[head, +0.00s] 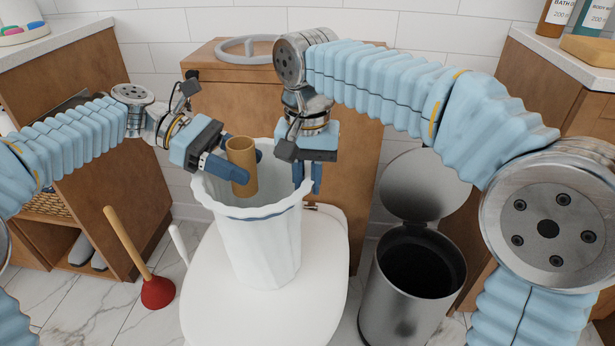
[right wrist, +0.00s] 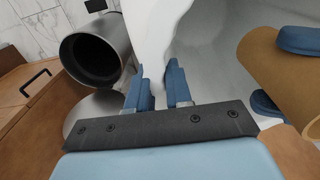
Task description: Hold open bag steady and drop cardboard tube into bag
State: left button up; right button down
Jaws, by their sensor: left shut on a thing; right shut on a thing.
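A white bag (head: 261,245) stands upright and open on the closed toilet lid. My left gripper (head: 243,166) is shut on the brown cardboard tube (head: 241,158). It holds the tube upright over the bag's mouth, with the tube's lower end inside the rim. My right gripper (head: 307,178) points down at the bag's right rim and is shut on that edge. The right wrist view shows the bag's wall (right wrist: 155,35) between the blue fingers (right wrist: 159,88). The tube (right wrist: 285,75) also shows there at the right, beside a left finger. The bag's bottom inside is hidden in the head view.
The white toilet lid (head: 325,270) is under the bag. An open metal bin (head: 412,285) stands to the right, its lid raised. A red plunger (head: 157,291) stands on the floor at left. Wooden cabinets (head: 100,170) flank both sides.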

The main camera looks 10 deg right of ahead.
pick_arm(q)
jog(key=o, duration=1.5)
jog(key=v, duration=1.2)
